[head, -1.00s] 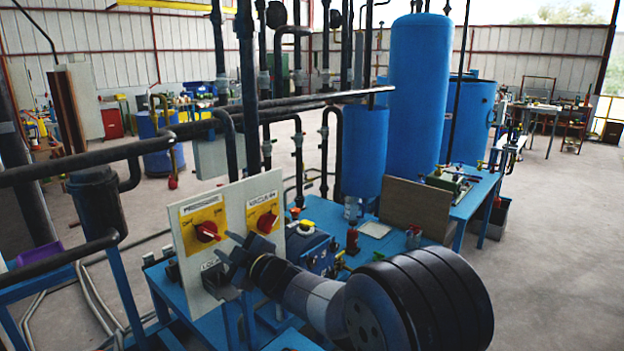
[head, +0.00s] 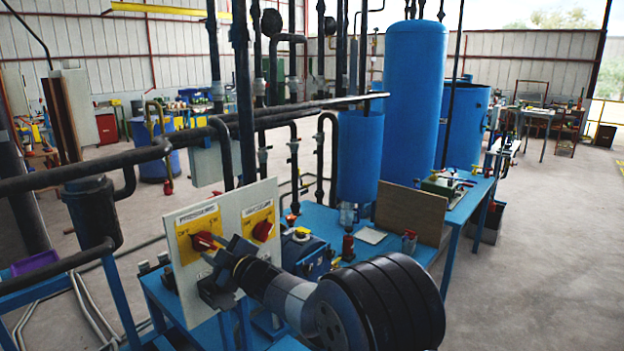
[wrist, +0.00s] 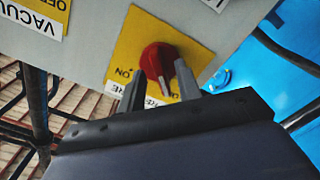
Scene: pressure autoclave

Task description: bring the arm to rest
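The grey control panel (head: 232,210) stands upright on the blue bench and carries two red knobs on yellow plates. The left, pressure knob (head: 205,241) is right by my gripper (head: 222,252). The right, vacuum knob (head: 263,231) is clear of it. In the wrist view, the pressure knob (wrist: 158,62) shows just beyond and between the fingertips of my gripper (wrist: 158,82). The fingers are apart, with gaps beside the knob; I cannot tell whether either touches it. Part of the pressure label is hidden behind the fingers.
Dark pipes (head: 150,150) run across behind the panel. A blue box (head: 305,252) sits on the bench just right of the panel. A brown board (head: 408,212) and tall blue tanks (head: 415,95) stand farther back. The floor at right (head: 560,250) is open.

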